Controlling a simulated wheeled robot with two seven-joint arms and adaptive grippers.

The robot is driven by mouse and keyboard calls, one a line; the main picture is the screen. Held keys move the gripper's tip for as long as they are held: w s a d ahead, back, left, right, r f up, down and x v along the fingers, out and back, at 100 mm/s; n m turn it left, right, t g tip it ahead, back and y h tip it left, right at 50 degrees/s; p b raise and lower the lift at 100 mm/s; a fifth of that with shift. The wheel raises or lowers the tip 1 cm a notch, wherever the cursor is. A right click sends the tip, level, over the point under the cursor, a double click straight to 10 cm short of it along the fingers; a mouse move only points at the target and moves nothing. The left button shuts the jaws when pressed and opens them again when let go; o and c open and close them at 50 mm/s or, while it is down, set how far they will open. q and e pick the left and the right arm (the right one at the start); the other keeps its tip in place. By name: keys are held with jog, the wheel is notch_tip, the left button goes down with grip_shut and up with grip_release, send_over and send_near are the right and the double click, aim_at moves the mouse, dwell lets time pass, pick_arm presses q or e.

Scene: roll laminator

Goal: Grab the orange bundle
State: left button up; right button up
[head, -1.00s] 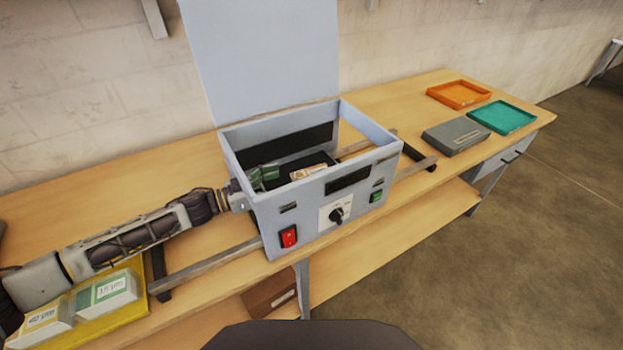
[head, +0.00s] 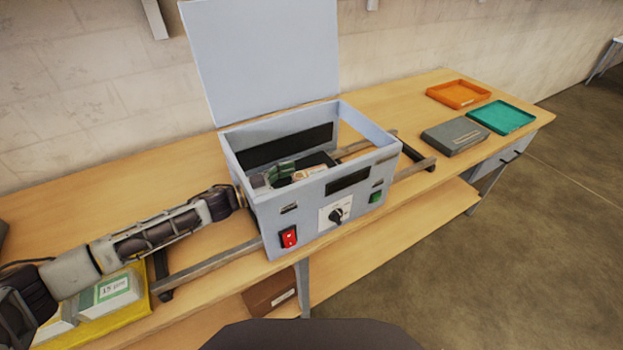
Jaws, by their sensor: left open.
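The orange bundle (head: 314,172), a small pale-and-orange block, lies inside the open grey laminator housing (head: 273,208), seen over its front wall. My left arm comes in from the left and reaches through the housing's left side. My left gripper (head: 291,174), showing dark and green parts, is inside the housing at the bundle's left end. It is open and overlaps that end in the picture. The front wall hides its lower part, so I cannot tell whether it touches the bundle. My right gripper is not in view.
The housing's lid (head: 265,60) stands raised. Rails run out on both sides. At the right are a grey box (head: 455,137), an orange tray (head: 458,94) and a teal tray (head: 502,117). A yellow tray (head: 118,324) with labelled boxes lies below my left arm.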

pick_arm(q)
jog(key=shift+w+d, duration=0.1)
jog(key=shift+d, duration=0.1)
dwell(0.4)
jog(key=c, duration=1.2)
jog(key=shift+c, duration=0.3)
jog(key=shift+r+p, duration=0.25)
jog(key=shift+p, duration=0.15)
